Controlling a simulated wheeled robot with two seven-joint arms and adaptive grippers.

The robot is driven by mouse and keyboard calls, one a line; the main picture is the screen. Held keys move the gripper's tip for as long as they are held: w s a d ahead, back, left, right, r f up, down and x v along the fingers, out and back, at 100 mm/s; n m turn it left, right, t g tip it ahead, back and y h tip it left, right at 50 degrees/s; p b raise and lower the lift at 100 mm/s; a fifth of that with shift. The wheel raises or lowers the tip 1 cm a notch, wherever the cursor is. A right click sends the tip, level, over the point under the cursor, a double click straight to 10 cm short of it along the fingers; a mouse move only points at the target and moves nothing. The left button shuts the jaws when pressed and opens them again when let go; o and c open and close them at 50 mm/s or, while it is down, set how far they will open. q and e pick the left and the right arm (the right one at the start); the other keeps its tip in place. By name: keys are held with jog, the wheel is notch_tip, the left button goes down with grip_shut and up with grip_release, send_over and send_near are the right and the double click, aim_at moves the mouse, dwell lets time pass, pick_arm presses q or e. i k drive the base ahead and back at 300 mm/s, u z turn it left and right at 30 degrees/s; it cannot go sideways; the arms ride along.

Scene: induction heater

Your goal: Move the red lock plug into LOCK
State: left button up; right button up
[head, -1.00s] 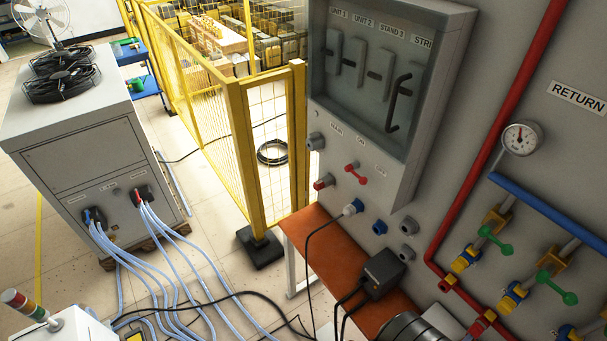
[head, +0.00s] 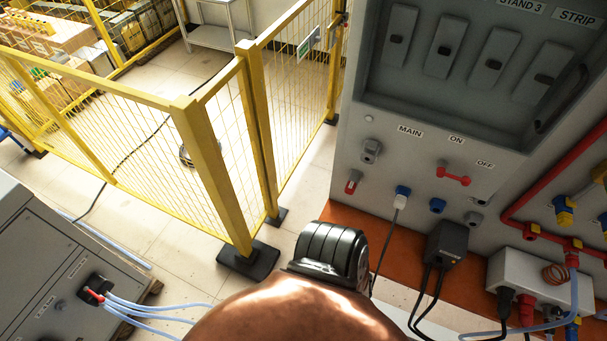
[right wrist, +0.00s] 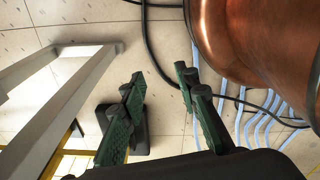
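A small red plug-like piece (head: 352,184) sits in a grey fitting low on the left of the grey panel (head: 420,165) in the head view. I take it to be the lock plug. A red lever (head: 453,176) is mounted between the ON and OFF labels. I see no readable LOCK label. A grey socket (head: 371,151) and a blue socket (head: 437,205) are on the same panel. My right gripper (right wrist: 162,78) is open and empty, over the floor in the right wrist view, apart from the panel. My left gripper is not in view.
A large copper-coloured rounded body (head: 290,312) and black ribbed cylinder (head: 333,252) fill the lower middle. Yellow fencing (head: 215,180) stands left.

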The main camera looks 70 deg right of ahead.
aim_at(351, 187)
jog(key=i, duration=0.8)
jog(key=u, duration=1.1)
jog(key=i, duration=0.35)
jog(key=z, duration=3.9)
